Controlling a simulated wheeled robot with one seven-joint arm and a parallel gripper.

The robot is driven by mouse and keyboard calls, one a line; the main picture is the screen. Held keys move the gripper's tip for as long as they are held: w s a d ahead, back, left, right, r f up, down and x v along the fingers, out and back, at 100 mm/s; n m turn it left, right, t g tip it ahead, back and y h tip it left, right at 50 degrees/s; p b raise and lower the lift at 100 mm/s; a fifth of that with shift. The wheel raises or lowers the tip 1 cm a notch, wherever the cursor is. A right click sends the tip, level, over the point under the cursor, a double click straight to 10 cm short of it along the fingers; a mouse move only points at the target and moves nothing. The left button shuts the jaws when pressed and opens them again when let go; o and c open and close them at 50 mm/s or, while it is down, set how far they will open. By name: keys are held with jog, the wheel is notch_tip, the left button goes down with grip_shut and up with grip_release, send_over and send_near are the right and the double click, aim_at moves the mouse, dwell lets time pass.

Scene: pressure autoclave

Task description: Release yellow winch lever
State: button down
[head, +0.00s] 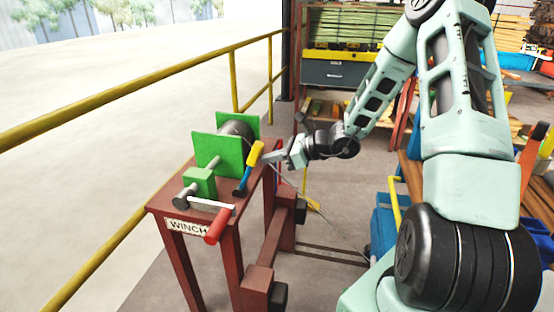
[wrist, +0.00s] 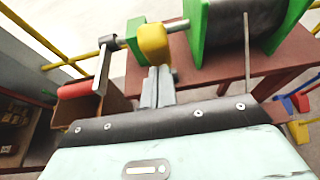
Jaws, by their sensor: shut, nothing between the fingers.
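The yellow winch lever (head: 256,153) stands tilted on the winch, with a blue lower part (head: 241,184), in front of the green plates (head: 208,152). In the wrist view its yellow end (wrist: 154,43) is just beyond my fingertips. My gripper (head: 272,157) is to the right of the lever in the head view. In the wrist view my gripper (wrist: 158,75) has its two grey fingers together, with nothing between them. I cannot tell whether the fingertips touch the lever. The blue part is not clear in the wrist view.
The winch sits on a dark red table (head: 160,208). A crank with a red handle (head: 217,226) sticks out at its front; the handle also shows in the wrist view (wrist: 75,90). A cable runs down to the right. A yellow railing (head: 120,88) passes behind the table.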

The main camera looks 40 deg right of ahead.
aim_at(258, 143)
jog(key=shift+w+r, duration=0.1)
jog(key=shift+r, duration=0.05)
jog(key=w+a+r+g+h+p, duration=0.2)
jog(key=w+a+r+p, duration=0.1)
jog(key=p, duration=0.3)
jog(key=shift+w+r+g+p, duration=0.2)
jog(key=shift+g+p, duration=0.1)
jog(key=shift+p, duration=0.1)
jog(key=w+a+g+h+p, duration=0.1)
jog(key=w+a+g+p, duration=0.1)
jog(key=w+a+p, duration=0.3)
jog(key=w+p, duration=0.2)
jog(key=p, duration=0.2)
jog(key=shift+a+h, duration=0.3)
jog(key=shift+h, duration=0.1)
